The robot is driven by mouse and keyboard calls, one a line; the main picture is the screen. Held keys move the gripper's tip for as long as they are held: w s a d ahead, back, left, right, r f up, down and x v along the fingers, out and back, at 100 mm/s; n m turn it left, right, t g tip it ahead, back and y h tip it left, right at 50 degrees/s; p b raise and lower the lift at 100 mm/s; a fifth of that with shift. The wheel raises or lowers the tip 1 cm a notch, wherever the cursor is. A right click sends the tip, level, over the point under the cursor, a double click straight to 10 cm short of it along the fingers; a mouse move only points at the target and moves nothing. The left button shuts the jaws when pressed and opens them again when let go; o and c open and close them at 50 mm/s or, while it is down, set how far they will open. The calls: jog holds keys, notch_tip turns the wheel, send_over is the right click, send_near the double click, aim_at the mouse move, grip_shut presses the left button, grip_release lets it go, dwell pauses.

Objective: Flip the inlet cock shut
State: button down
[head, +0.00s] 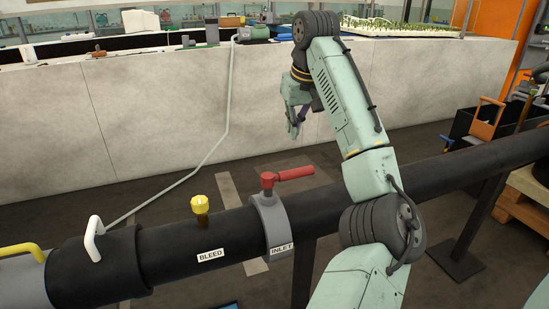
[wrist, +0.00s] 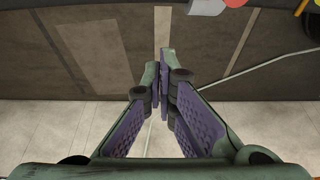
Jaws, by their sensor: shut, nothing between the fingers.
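The inlet cock has a red lever (head: 294,174) on a grey collar (head: 272,222) around a black pipe, above a label reading INLET (head: 282,248). In the head view the lever points right, roughly along the pipe. My gripper (head: 294,135) is beyond the pipe, higher in the picture than the lever and apart from it. In the wrist view my gripper (wrist: 163,55) has its fingertips together with nothing between them. A red piece shows at that view's top right edge; I cannot tell whether it is the lever.
The black pipe (head: 178,246) crosses the foreground. A yellow bleed knob (head: 200,205) and a white handle (head: 94,238) stand on it, left of the lever. A pale wall (head: 150,120) with a thin hose (head: 222,125) stands behind. A dark bin (head: 485,135) is at right.

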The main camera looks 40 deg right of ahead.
aim_at(288, 175)
jog(key=shift+d, duration=0.1)
notch_tip(288, 175, down, 9)
jog(key=p, duration=0.1)
jog(key=shift+s+p, duration=0.3)
jog(key=shift+s, duration=0.15)
dwell(0.4)
jog(key=shift+r, duration=0.1)
